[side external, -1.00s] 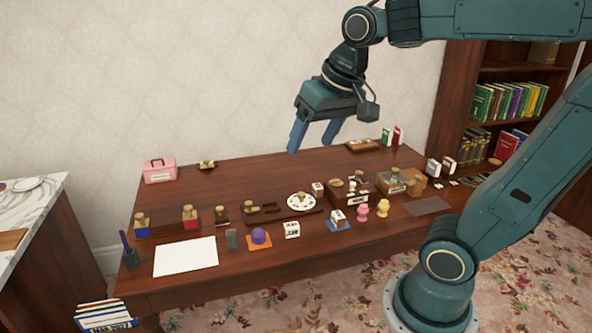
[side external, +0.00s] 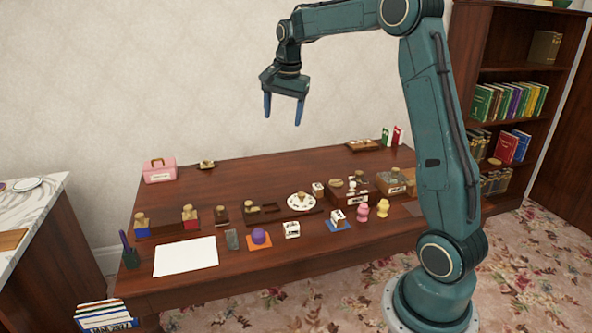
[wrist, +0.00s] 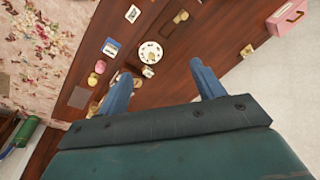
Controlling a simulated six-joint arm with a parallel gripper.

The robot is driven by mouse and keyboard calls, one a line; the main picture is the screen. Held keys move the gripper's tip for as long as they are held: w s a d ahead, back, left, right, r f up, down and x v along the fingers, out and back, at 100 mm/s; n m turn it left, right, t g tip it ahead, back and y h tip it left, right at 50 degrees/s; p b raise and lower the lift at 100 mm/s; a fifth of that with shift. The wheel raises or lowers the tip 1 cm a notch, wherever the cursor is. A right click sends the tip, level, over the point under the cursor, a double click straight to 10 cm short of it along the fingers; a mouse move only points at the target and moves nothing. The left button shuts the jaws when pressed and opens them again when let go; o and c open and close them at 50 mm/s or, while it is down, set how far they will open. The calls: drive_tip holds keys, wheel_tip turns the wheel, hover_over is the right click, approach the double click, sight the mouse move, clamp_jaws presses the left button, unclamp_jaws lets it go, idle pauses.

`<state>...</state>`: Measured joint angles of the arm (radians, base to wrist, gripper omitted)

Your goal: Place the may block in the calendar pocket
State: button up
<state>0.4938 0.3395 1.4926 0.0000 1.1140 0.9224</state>
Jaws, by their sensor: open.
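My gripper (side external: 283,117) is open and empty, high above the back of the desk; in the wrist view its blue fingers (wrist: 162,74) are spread apart over the desk. White blocks with dark print stand on the desk: one at the front (side external: 292,229), one on a blue mat (side external: 337,215), and one by the plate (side external: 318,189). The front block (wrist: 132,13) and the mat block (wrist: 111,48) also show in the wrist view. The print is too small to tell which is the may block. I cannot make out the calendar pocket for certain.
A round plate (side external: 300,202), wooden boxes (side external: 390,183), pink (side external: 362,213) and yellow figures (side external: 382,208), and stamps crowd the desk. A white sheet (side external: 186,257) lies front left and a pink case (side external: 159,170) back left. The back middle of the desk is clear.

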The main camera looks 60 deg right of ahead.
drive_tip(key=w+d+f+m+g, duration=0.1)
drive_tip(key=d+f+m, duration=0.2)
drive_tip(key=d+f, duration=0.3)
drive_tip(key=w+d+f+m, duration=0.2)
drive_tip(key=d+f+m, duration=0.15)
drive_tip(key=d, duration=0.45)
drive_tip(key=m+g+y, duration=0.1)
drive_tip(key=m, duration=0.3)
hover_over(317, 186)
wheel_tip(317, 186, down, 11)
drive_tip(key=shift+w+a, duration=0.1)
drive_tip(key=shift+w, duration=0.05)
drive_tip(key=shift+f, duration=4.25)
drive_tip(key=shift+f, duration=0.15)
drive_tip(key=shift+f, duration=2.45)
drive_tip(key=c, duration=1.1)
